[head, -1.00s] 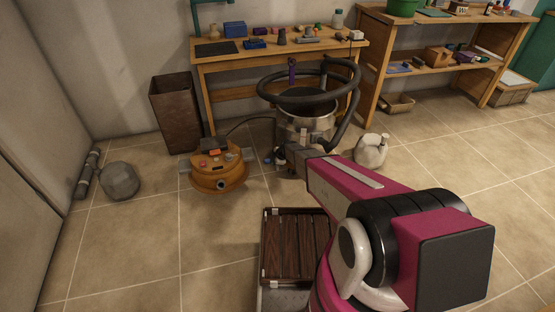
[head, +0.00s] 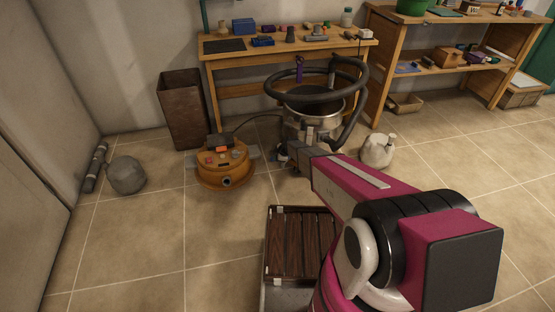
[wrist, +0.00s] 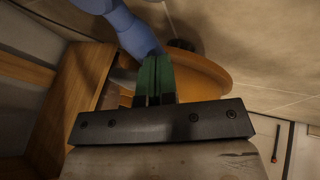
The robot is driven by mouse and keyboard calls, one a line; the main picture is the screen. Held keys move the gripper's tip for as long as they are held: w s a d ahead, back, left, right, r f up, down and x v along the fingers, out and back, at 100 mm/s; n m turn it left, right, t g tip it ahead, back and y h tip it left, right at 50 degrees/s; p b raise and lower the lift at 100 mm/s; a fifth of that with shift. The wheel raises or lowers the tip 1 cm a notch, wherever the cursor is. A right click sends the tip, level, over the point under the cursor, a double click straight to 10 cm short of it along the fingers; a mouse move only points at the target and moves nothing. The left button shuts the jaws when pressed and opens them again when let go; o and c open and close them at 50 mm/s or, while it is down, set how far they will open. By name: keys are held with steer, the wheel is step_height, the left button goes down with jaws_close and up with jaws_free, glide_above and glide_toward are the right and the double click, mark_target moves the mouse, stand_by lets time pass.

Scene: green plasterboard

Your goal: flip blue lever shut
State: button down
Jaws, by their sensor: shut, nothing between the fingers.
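A blue rounded bar (wrist: 122,24), which looks like the blue lever, enters the wrist view at the top left. It slants down to the tips of my gripper (wrist: 155,62). My gripper's green fingers are pressed together with nothing between them; I cannot tell whether they touch the bar. In the head view my arm reaches to the near side of the steel vacuum drum (head: 325,128). The fingertips are hard to make out there, and the lever is too small and dark to tell its position.
An orange round unit (head: 226,170) sits on the floor left of the drum; an orange disc (wrist: 205,75) shows behind the fingers. A black hose (head: 352,115) loops over the drum. A white jug (head: 378,150) stands right, a slatted crate (head: 290,262) nearer. A workbench (head: 235,62) stands behind.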

steer(key=shift+w+a+m, duration=0.15)
steer(key=shift+w+m, duration=0.05)
steer(key=shift+m, duration=0.1)
steer(key=shift+w+a+m+t+h, duration=0.3)
steer(key=shift+w+m+t, duration=0.2)
steer(key=shift+m, duration=0.3)
steer(key=shift+w+a, duration=0.2)
steer(key=shift+w, duration=0.3)
steer(key=shift+w+a, duration=0.15)
steer(key=shift+w, duration=0.3)
steer(key=shift+w+d+m+h, duration=0.1)
steer(key=shift+w+m+h, duration=0.5)
steer(key=shift+w, duration=1.1)
steer(key=shift+w+y, duration=0.25)
steer(key=shift+y, duration=0.05)
steer(key=shift+s, duration=0.1)
